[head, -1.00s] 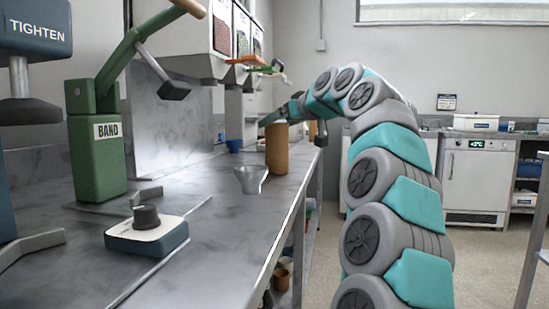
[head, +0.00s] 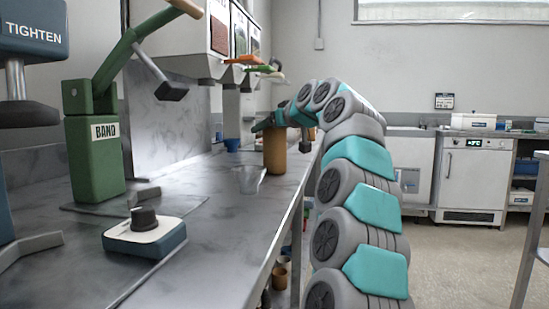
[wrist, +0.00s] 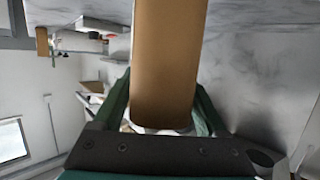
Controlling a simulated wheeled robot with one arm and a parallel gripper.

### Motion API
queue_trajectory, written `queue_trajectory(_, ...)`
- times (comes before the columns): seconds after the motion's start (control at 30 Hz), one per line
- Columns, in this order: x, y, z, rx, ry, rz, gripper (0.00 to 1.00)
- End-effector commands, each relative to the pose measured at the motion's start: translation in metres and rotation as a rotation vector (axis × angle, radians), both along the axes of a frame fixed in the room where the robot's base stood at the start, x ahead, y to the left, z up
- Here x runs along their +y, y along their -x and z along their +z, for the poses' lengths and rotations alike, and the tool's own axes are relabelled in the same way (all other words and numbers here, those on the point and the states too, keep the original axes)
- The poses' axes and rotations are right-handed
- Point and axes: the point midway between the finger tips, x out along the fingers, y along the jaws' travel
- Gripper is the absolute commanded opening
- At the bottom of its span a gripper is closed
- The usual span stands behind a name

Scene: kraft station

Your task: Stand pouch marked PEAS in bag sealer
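A tall brown pouch (head: 275,151) stands upright over the far part of the counter in the head view. No PEAS mark is readable on the side I see. My gripper (head: 262,124) is at its upper end. In the wrist view the brown pouch (wrist: 165,60) lies between my two green fingers (wrist: 163,85), which touch or nearly touch both its edges, so my gripper looks shut on it. I cannot tell whether its base touches the counter. No device readable as a bag sealer shows.
A green BAND press (head: 96,150) and a blue TIGHTEN machine (head: 32,45) stand at left. A low blue device with a black knob (head: 145,232) is in front. A clear funnel-like cup (head: 250,179) sits near the pouch. Dispensers (head: 222,38) hang above; the counter's front middle is clear.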

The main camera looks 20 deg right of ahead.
Motion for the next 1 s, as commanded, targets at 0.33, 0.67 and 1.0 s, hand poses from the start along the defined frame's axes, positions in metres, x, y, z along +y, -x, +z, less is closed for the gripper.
queue_trajectory(0.33, 0.0001, 0.0, -0.0001, 0.0, 0.0, 0.0, 0.35)
queue_trajectory(0.67, 0.0001, 0.0, -0.0002, 0.001, 0.0, 0.0, 0.0)
queue_trajectory(1.0, 0.0002, 0.0, 0.0, 0.0, 0.0, 0.0, 0.0)
